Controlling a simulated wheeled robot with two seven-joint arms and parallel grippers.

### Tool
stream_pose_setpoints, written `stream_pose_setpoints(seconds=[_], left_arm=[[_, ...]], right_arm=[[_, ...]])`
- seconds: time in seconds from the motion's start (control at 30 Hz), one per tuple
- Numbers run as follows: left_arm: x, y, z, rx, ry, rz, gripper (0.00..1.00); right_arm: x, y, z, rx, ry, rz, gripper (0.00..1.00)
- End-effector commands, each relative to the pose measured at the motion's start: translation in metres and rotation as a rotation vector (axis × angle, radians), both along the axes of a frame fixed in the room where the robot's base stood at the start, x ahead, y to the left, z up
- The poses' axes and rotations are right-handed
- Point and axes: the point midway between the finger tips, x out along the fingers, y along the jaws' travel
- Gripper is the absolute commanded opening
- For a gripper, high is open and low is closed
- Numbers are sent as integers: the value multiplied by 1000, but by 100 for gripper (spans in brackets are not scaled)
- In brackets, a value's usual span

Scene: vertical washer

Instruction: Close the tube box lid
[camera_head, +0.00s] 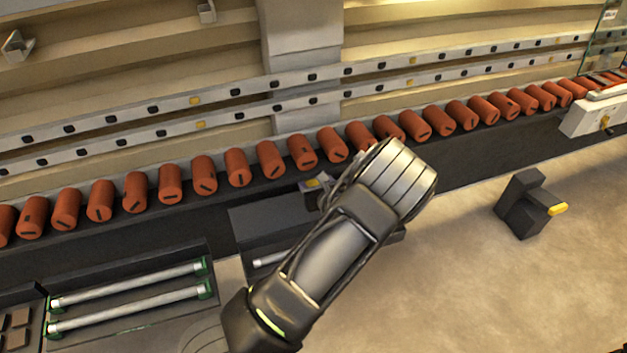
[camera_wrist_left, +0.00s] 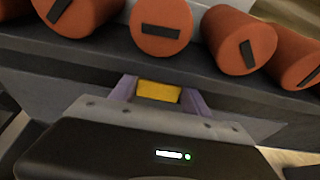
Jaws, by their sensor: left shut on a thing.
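The tube box lid is a dark grey panel (camera_head: 262,222) standing raised at the centre of the head view, partly hidden behind my left arm. A pale tube (camera_head: 268,259) shows in front of it. The lid has a yellow tab (camera_wrist_left: 158,91) at its upper edge, and the lid face (camera_wrist_left: 62,92) fills the area behind the gripper in the left wrist view. My left gripper (camera_head: 314,186) is shut on the yellow tab, one finger on each side; it also shows in the left wrist view (camera_wrist_left: 161,95). My right gripper is not in view.
A row of orange-red cylinders (camera_head: 236,167) runs along a dark ledge just behind the lid. An open tray with two tubes (camera_head: 130,304) lies at the left. A dark block with a yellow tip (camera_head: 522,206) stands at the right. The tan surface (camera_head: 470,290) in front is clear.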

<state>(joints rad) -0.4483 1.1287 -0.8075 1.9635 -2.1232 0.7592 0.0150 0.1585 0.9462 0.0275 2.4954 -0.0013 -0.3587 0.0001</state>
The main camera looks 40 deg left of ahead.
Motion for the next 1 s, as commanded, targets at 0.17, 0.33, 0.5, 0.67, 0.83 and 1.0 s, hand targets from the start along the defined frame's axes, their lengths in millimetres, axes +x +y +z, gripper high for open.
stream_pose_setpoints(seconds=[0.17, 0.33, 0.5, 0.67, 0.83, 1.0], left_arm=[[0, 0, 0, 0, 0, 0, 24], [0, 0, 0, 0, 0, 0, 10], [0, 0, 0, 0, 0, -1, 0], [0, 0, 0, 0, 0, -1, 0], [1, -1, 0, 3, -3, -1, 0], [5, -5, -1, 24, -16, -2, 0]], right_arm=[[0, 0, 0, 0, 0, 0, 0], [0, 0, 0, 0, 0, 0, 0], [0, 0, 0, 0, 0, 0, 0], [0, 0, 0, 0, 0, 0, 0], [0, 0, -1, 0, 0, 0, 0], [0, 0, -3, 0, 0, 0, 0]])
